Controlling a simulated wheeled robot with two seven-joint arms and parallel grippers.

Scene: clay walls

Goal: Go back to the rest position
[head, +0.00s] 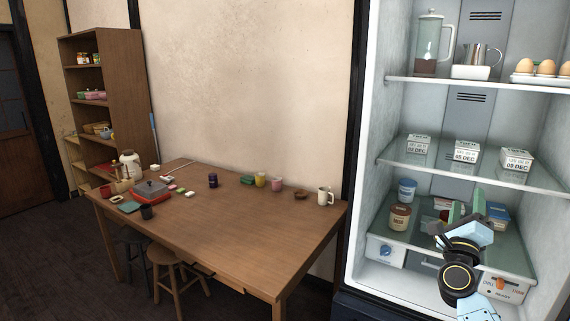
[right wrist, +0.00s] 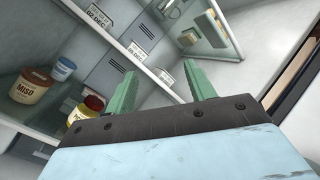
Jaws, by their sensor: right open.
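My right gripper (head: 467,208) is inside the open fridge, at the height of the lower glass shelf, with its green fingers pointing inward. In the right wrist view the two fingers (right wrist: 160,75) stand apart with nothing between them. A brown miso jar (head: 399,217) stands to the left of the gripper, and it also shows in the right wrist view (right wrist: 32,86). A blue-lidded tub (head: 407,190) stands behind the jar. My left gripper is not in view.
The fridge's middle shelf (head: 460,172) above the gripper holds several dated white cartons. The top shelf holds a coffee press (head: 428,42), a metal jug (head: 482,58) and eggs. A wooden table (head: 235,220) with cups stands left of the fridge, with stools beneath it.

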